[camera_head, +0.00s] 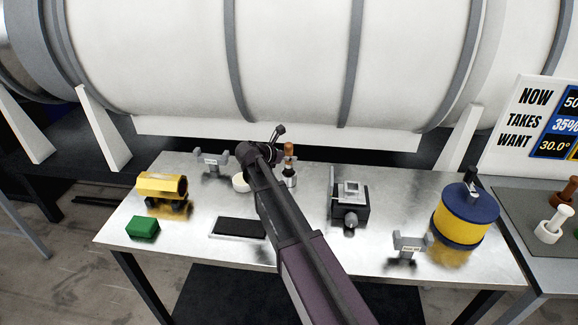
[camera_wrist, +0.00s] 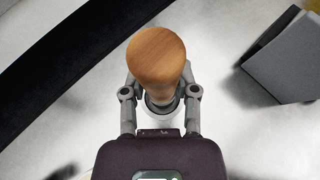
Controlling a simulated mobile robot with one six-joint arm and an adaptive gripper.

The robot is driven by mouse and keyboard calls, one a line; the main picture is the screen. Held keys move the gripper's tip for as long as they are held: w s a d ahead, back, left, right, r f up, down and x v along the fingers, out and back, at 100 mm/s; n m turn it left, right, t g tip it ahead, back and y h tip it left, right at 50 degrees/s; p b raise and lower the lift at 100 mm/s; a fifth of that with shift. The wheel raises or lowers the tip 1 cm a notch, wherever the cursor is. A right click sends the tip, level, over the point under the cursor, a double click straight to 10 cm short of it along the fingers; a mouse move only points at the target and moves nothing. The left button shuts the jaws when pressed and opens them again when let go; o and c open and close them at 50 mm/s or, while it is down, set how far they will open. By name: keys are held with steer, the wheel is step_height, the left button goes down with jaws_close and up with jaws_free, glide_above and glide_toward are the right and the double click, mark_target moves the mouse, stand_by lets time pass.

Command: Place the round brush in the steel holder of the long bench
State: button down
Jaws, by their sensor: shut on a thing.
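The round brush shows its brown wooden handle (camera_head: 289,149) just right of my arm's end, above the middle of the long bench (camera_head: 317,234). In the wrist view the rounded wooden top (camera_wrist: 157,56) stands between the two fingers of my gripper (camera_wrist: 160,92), which is shut on it. The brush's lower end is hidden. A small shiny grey steel piece (camera_head: 290,181), which looks like the holder, is directly below the handle in the head view. A pale round rim (camera_wrist: 160,107) shows under the handle in the wrist view. I cannot tell whether the brush is seated.
A black-and-grey device (camera_head: 350,207) stands to the right, with a grey bracket (camera_head: 409,245) and blue-yellow drum (camera_head: 465,215) beyond. A yellow cylinder (camera_head: 160,185), green block (camera_head: 143,228) and rear grey bracket (camera_head: 212,162) are left. A black pad (camera_head: 239,228) lies in front.

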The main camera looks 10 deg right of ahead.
mark_target(286, 164)
steer(key=shift+f, duration=0.15)
steer(key=shift+f+b, duration=1.8)
steer(key=shift+b, duration=0.1)
steer(key=shift+f, duration=0.25)
steer(key=shift+c, duration=1.9)
jaws_free()
steer(key=shift+r, duration=0.15)
steer(key=shift+a+r, duration=0.15)
steer(key=shift+r, duration=0.2)
steer(key=p+v, duration=0.5)
steer(key=v, duration=0.6)
steer(key=shift+s+a+p, duration=0.2)
steer(key=shift+a+p, duration=0.1)
steer(key=shift+p, duration=0.1)
